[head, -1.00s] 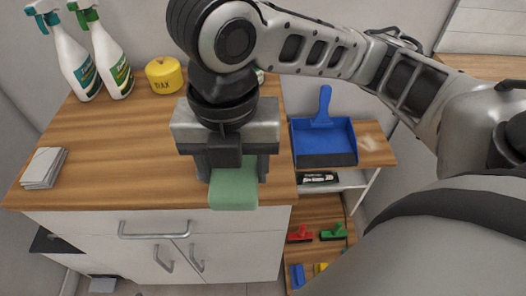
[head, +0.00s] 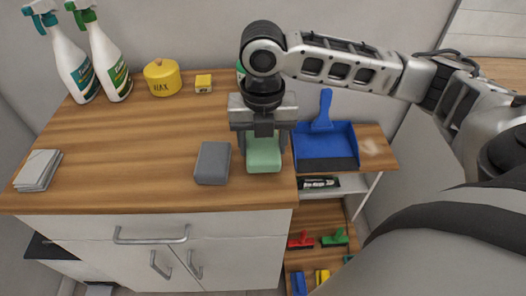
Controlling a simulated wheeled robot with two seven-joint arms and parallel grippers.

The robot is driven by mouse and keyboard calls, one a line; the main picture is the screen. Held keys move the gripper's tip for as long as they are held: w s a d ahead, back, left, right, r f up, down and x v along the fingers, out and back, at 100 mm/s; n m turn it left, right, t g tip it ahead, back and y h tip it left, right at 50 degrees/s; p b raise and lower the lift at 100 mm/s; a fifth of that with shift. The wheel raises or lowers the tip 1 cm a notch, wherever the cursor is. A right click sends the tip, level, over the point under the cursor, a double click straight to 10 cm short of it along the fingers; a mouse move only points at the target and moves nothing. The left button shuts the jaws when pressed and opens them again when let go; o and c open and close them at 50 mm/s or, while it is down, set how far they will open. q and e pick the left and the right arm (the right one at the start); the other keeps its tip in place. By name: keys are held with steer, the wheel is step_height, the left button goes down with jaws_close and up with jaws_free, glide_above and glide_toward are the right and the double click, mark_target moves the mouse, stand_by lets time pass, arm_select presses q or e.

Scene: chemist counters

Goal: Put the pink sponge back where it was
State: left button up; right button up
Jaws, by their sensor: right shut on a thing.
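No pink sponge shows in the head view. My right gripper (head: 264,134) is shut on a light green sponge (head: 263,158). It is over the right end of the wooden counter (head: 130,165). I cannot tell whether the green sponge touches the counter top. A dark grey sponge (head: 212,163) lies on the counter just left of the green one, with a small gap between them. My left gripper is not in view.
Two spray bottles (head: 75,62), a yellow wax tin (head: 162,78) and a small yellow box (head: 203,84) stand at the back. White cloths (head: 38,170) lie at the left. A blue dustpan (head: 325,143) is right of the counter. The counter's middle is clear.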

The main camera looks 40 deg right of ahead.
mark_target(263, 154)
steer(key=shift+f, duration=1.55)
steer(key=o, duration=0.9)
steer(key=shift+f, duration=0.15)
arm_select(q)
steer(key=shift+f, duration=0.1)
arm_select(e)
steer(key=shift+o, duration=0.2)
step_height(263, 154, up, 11)
steer(key=shift+p, duration=0.55)
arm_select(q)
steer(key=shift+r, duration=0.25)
arm_select(e)
steer(key=shift+r, duration=0.7)
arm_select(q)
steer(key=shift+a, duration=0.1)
